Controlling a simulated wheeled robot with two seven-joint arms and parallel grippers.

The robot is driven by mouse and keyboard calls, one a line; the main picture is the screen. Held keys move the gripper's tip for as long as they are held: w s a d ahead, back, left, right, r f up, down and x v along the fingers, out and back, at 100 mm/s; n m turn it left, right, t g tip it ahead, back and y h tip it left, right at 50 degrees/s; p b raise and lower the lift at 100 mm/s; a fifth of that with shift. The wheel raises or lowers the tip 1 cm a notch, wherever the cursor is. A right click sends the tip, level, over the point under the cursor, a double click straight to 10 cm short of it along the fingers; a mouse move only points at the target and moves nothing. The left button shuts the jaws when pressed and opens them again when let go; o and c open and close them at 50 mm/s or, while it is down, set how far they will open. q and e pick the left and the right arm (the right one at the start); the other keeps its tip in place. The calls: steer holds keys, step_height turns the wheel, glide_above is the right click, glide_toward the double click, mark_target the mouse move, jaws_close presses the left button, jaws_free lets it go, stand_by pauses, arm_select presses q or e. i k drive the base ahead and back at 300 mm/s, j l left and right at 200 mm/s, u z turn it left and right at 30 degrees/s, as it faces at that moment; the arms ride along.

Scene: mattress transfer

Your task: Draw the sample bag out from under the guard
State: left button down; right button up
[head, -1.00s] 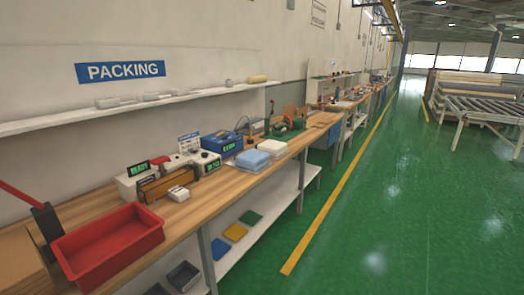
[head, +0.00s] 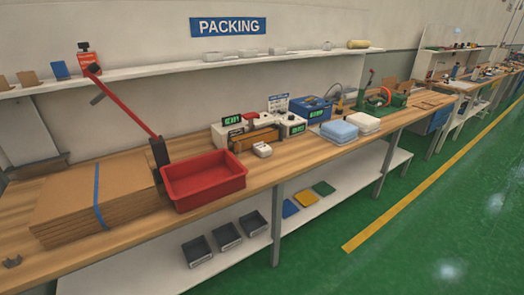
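Neither of my grippers is in view. No sample bag can be made out for certain. A white machine with green displays (head: 232,121) stands on the bench, with a brown-orange bar (head: 254,141) across its front that may be the guard. Whether anything lies under that bar is too small to tell. A small white block (head: 262,150) sits on the bench just in front of it. To its right lie a light blue flat pack (head: 339,131) and a white flat pack (head: 364,123).
The wooden bench (head: 205,221) holds a red bin (head: 203,183), a cardboard stack (head: 92,200) and a red lever arm (head: 128,105). A blue box (head: 311,108) stands farther right. A lower shelf (head: 160,268) carries dark trays (head: 226,235). Green floor (head: 420,235) is clear at right.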

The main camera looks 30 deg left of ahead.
mark_target(264, 150)
steer(key=i+l+u, duration=0.15)
steer(key=u, duration=0.2)
steer(key=i+l+u, duration=0.4)
steer(key=u, duration=0.25)
